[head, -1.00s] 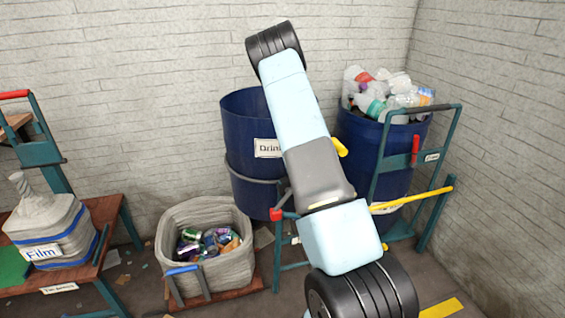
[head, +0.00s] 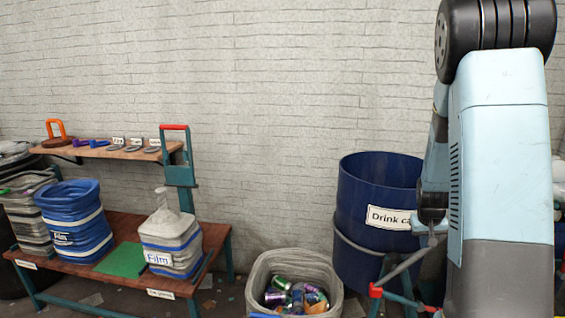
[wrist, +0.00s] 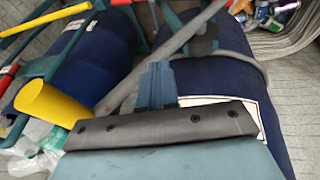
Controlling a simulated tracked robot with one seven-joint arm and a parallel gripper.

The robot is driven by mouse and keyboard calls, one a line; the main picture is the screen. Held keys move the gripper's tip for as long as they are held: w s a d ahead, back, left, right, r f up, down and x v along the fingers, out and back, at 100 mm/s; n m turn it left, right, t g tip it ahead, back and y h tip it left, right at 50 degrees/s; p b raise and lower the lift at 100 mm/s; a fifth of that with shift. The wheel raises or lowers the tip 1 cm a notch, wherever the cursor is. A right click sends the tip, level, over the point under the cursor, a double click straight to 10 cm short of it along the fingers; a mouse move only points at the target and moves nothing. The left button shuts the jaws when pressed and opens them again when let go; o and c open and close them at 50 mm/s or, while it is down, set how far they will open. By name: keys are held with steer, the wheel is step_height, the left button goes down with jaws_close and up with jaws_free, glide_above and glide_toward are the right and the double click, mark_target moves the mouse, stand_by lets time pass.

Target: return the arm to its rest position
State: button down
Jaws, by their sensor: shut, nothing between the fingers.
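My arm stands large on the right side of the head view. My gripper (wrist: 157,80) shows in the wrist view with its fingers together and nothing between them. In the head view the end of my arm hangs in front of the blue drum labelled "Drink ca…" (head: 362,195), partly hidden by my own upper link. In the wrist view the fingers point towards a dark blue drum (wrist: 195,75) with a grey hoop. I cannot tell whether they touch anything.
A grey bin of cans (head: 335,290) stands beside the drum. A low bench (head: 120,225) on the left holds bags, one a grey "Film" bag (head: 185,238). A shelf (head: 85,152) sits above it. A yellow cylinder (wrist: 50,103) shows at left in the wrist view.

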steer(key=s+a+r+t+y, duration=0.1)
steer(key=s+a+r, duration=0.45)
steer(key=r, duration=0.35)
steer(key=s+a+r+t+y, duration=0.1)
steer(key=s+a+r, duration=0.4)
steer(key=a+r, duration=0.3)
steer(key=s+a+r+n, duration=0.1)
steer(key=s+a+r, duration=0.2)
steer(key=s, duration=0.5)
steer(key=s+a+r+n, duration=0.1)
steer(key=s+a+r, duration=0.3)
steer(key=s, duration=0.5)
step_height(320, 180, up, 2)
steer(key=shift+r+y, duration=0.1)
steer(key=shift+y, duration=0.2)
